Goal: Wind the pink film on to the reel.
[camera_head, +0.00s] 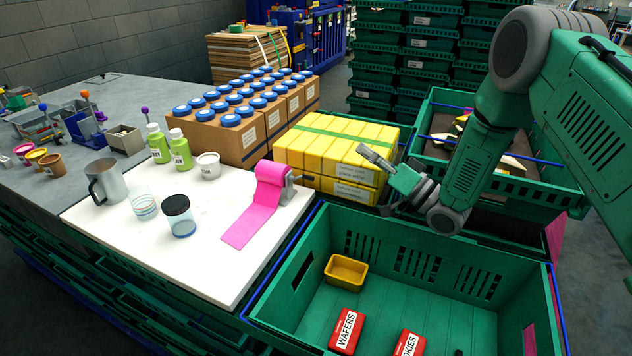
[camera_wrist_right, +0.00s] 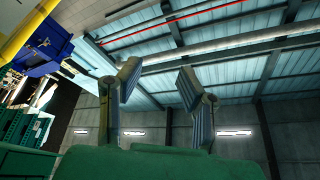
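The pink film (camera_head: 250,224) lies as a flat strip on the white board and runs up over the reel (camera_head: 270,172). Pink film covers the reel's upper face. A grey metal holder (camera_head: 288,190) with a short handle stands at the reel's right side. My right gripper (camera_head: 377,162) is to the right of the reel, in front of the yellow packs, apart from reel and film. In the right wrist view its two fingers (camera_wrist_right: 159,85) are spread with nothing between them. My left gripper is not in view.
The white board (camera_head: 105,222) carries a metal mug (camera_head: 104,182), jars and green bottles (camera_head: 180,150). Yellow packs (camera_head: 335,150) and a carton of blue-capped jars (camera_head: 240,140) stand behind the reel. A green crate (camera_head: 300,232) with a yellow tray and red packs is at front right.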

